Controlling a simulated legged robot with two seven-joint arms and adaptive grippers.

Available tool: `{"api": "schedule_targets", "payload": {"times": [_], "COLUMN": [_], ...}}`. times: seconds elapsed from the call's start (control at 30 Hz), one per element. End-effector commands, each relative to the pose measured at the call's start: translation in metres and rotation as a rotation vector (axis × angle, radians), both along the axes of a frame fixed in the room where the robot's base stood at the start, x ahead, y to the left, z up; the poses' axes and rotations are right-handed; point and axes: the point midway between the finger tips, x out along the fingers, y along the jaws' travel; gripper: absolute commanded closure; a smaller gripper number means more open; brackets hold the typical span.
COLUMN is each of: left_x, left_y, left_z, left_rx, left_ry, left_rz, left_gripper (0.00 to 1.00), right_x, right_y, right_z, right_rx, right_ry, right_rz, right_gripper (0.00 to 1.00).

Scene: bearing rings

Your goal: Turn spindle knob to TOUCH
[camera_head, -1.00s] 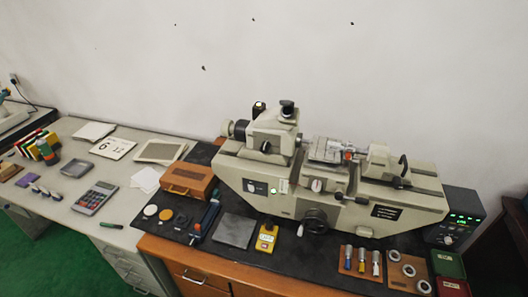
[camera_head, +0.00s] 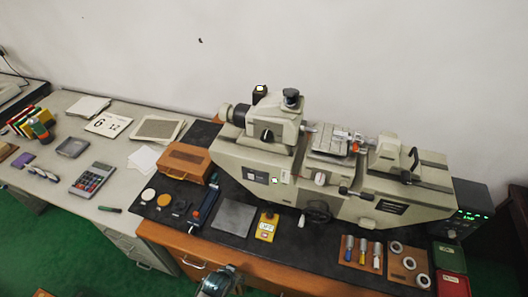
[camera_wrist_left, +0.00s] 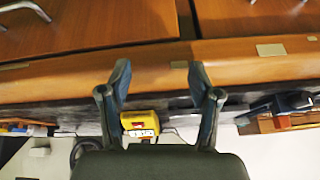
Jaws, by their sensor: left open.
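The beige measuring machine (camera_head: 335,170) stands on the black mat on the bench. Its headstock at the left has a black knob (camera_head: 267,135) with a pale pointer on its front face, a black knob (camera_head: 291,97) on top and a dark round part (camera_head: 240,115) at its left end. I cannot read any TOUCH marking. My left gripper (camera_head: 218,284) shows at the bottom edge of the head view, in front of the bench and well below the machine. In the left wrist view its fingers (camera_wrist_left: 159,78) are apart with nothing between them. My right gripper is out of view.
A yellow device (camera_head: 266,227) and a grey plate (camera_head: 234,218) lie on the mat in front of the machine. A wooden box (camera_head: 184,161) sits to its left. Ring and plug holders (camera_head: 408,268) lie front right. Wooden drawers (camera_wrist_left: 80,25) are close to my left gripper.

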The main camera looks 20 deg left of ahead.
Motion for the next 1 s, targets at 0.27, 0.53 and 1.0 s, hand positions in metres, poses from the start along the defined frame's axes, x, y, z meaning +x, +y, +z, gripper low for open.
{"api": "schedule_targets", "payload": {"times": [0.27,0.53,1.0], "left_x": [0.135,0.170,0.239], "left_y": [-0.009,-0.016,-0.017], "left_z": [0.180,0.346,0.365], "left_rx": [0.016,0.021,0.023], "left_ry": [-0.589,-1.051,-1.098], "left_rz": [0.000,-0.001,-0.002], "left_gripper": [0.37,0.37,0.37], "right_x": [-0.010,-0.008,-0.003], "right_y": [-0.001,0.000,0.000], "right_z": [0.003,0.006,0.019], "right_rx": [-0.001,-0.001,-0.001], "right_ry": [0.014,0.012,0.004], "right_rz": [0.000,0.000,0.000], "right_gripper": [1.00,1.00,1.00]}}
